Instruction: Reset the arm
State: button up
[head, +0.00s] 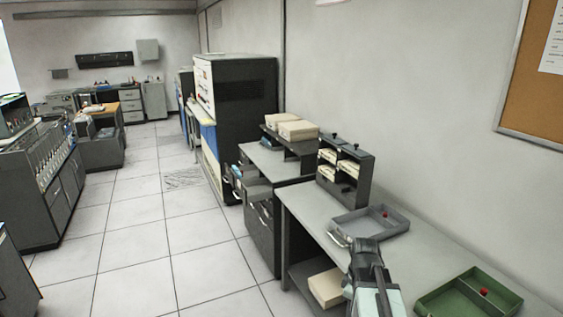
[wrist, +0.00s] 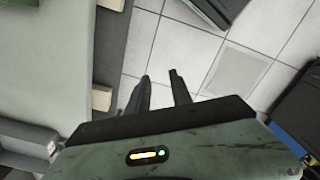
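My gripper (wrist: 160,84) shows in the wrist view with its two dark fingers apart and nothing between them. It points down over the white tiled floor. In the head view my gripper (head: 338,237) is at the front left edge of the grey table (head: 300,205), just left of the grey tray, with its fingers hard to make out. A grey tray (head: 350,222) with a red knob sits on the table, and a green tray (head: 450,300) with a red knob lies at the lower right.
A dark card rack (head: 327,185) holding cream card stacks stands at the table's far end. A cream box (head: 325,286) is on the lower shelf. A tall dark cabinet (head: 245,110) stands beyond. The tiled floor (head: 130,240) on the left is clear.

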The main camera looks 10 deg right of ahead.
jog(key=s+a+f+m, duration=0.1)
jog(key=a+m, duration=0.8)
jog(key=a, duration=0.4)
jog(key=shift+s+m+b, duration=0.3)
jog(key=shift+b, duration=0.05)
